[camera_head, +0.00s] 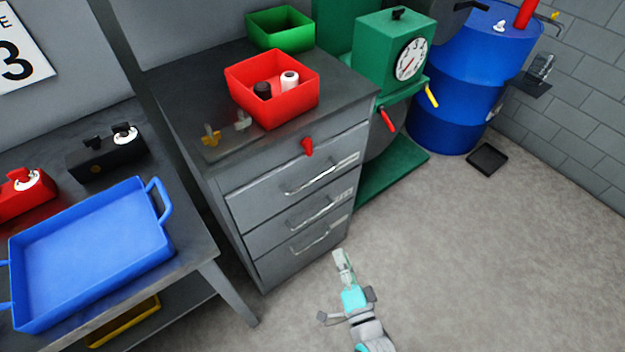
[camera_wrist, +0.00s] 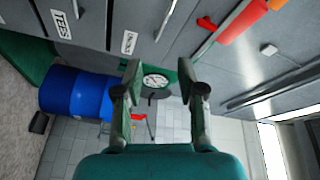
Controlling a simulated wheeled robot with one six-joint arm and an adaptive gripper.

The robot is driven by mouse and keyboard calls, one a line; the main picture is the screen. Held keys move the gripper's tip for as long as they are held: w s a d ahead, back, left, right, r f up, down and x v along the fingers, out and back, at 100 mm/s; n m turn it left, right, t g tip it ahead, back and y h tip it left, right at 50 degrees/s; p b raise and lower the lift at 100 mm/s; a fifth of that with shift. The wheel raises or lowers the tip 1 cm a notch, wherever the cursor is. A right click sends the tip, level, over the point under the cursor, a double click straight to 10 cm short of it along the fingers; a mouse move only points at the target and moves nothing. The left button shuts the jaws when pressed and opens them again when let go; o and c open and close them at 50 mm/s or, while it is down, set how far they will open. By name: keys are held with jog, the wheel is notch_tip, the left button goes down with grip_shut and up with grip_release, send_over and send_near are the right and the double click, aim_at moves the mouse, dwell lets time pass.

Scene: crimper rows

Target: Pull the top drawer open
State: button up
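The grey drawer cabinet (camera_head: 240,200) stands in the middle of the head view with three drawers, all shut. The top drawer (camera_head: 270,192) has a silver bar handle (camera_head: 312,180) and a label at its right end. In the wrist view the cabinet front lies sideways along the top, and what looks like the top handle (camera_wrist: 166,18) shows at the upper edge. My gripper (camera_head: 343,262) is in front of the cabinet's lower right corner in the head view, apart from the handles. In the wrist view my gripper (camera_wrist: 160,75) has its fingers spread, with nothing between them.
A red hook-like part (camera_head: 307,147) sticks out above the top drawer. A red bin (camera_head: 290,105) and a green bin (camera_head: 282,30) stand on the cabinet. A bench with a blue tray (camera_head: 90,250) is left; green machine (camera_head: 390,55) and blue barrel (camera_head: 455,85) behind right.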

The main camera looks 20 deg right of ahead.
aim_at(312, 180)
jog(key=w+r+m, duration=0.1)
jog(key=w+m, duration=0.1)
jog(key=w, duration=0.6)
jog(key=w+r+m, duration=0.1)
jog(key=w+m, duration=0.1)
jog(key=w, duration=0.6)
jog(key=w+r+m+t, duration=0.1)
jog(key=w, duration=0.7)
jog(key=shift+w+r+m+h, duration=0.15)
jog(key=shift+w+m+h, duration=0.15)
jog(key=shift+m+h, duration=0.1)
grip_shut()
